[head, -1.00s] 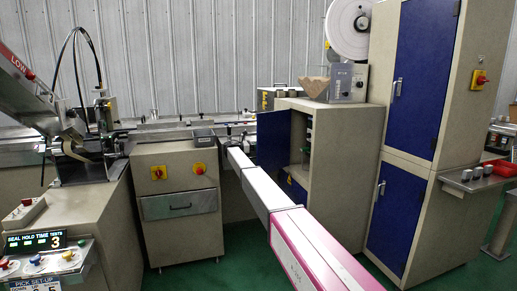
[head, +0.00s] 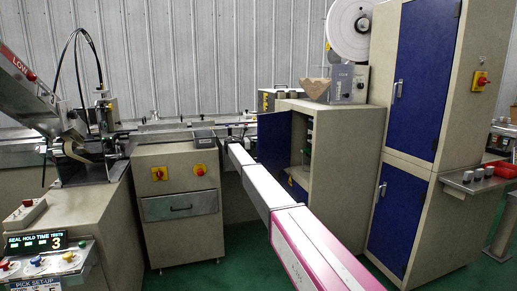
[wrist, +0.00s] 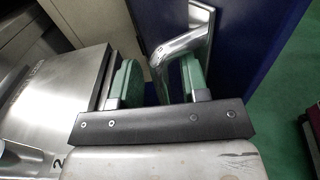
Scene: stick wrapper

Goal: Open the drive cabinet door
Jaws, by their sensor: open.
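The low beige cabinet (head: 345,150) stands right of centre in the head view. Its blue door (head: 272,138) stands swung out to the left, and the dark inside shows. In the wrist view the blue door (wrist: 240,70) fills the upper right, with its silver bar handle (wrist: 167,48). My gripper (wrist: 160,72) is open at the handle. The bar passes between the two green-padded fingers, with the right finger on the door side inside the handle loop. Contact with the bar cannot be told.
A beige box with a drawer and red knobs (head: 178,205) stands left of my arm. A steel surface (wrist: 50,100) lies close to the left finger in the wrist view. A tall cabinet with blue doors (head: 400,215) stands right. Green floor is clear in front.

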